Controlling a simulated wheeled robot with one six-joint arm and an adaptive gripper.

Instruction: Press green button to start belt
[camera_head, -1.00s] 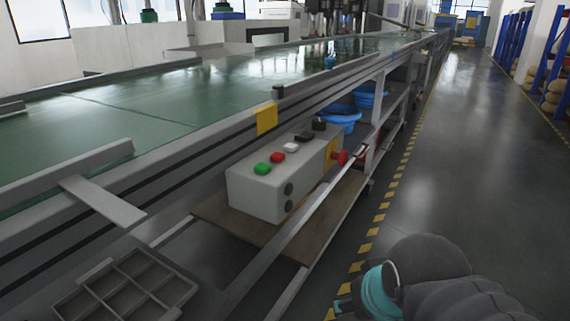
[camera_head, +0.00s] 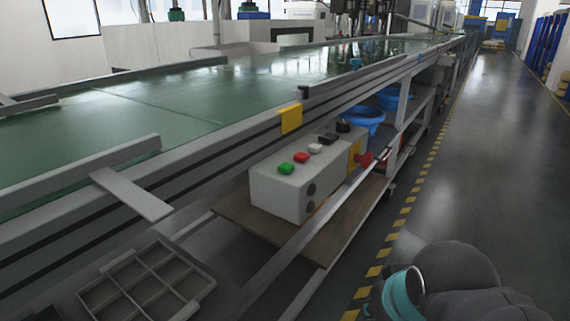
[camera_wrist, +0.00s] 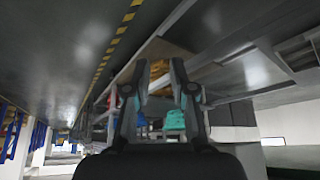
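The green button (camera_head: 286,168) is at the left end of the top of a pale grey control box (camera_head: 278,193). A red button (camera_head: 302,157), a white button (camera_head: 315,148) and dark knobs stand in line behind it. The box sits on a brown shelf (camera_head: 245,223) beside the green conveyor belt (camera_head: 120,125). My gripper (camera_wrist: 159,80) is open and empty in the wrist view, with a clear gap between its fingers. In the head view my arm's end is at the bottom right, well apart from the box, and the fingertips are not clearly shown.
A red emergency-type knob (camera_head: 363,160) sticks out of the box's yellow right end. A metal rail (camera_head: 325,220) runs along the shelf front. A grey compartment tray (camera_head: 208,276) is at lower left. Blue bowls (camera_head: 362,117) stand behind. The aisle floor (camera_head: 490,160) at right is clear.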

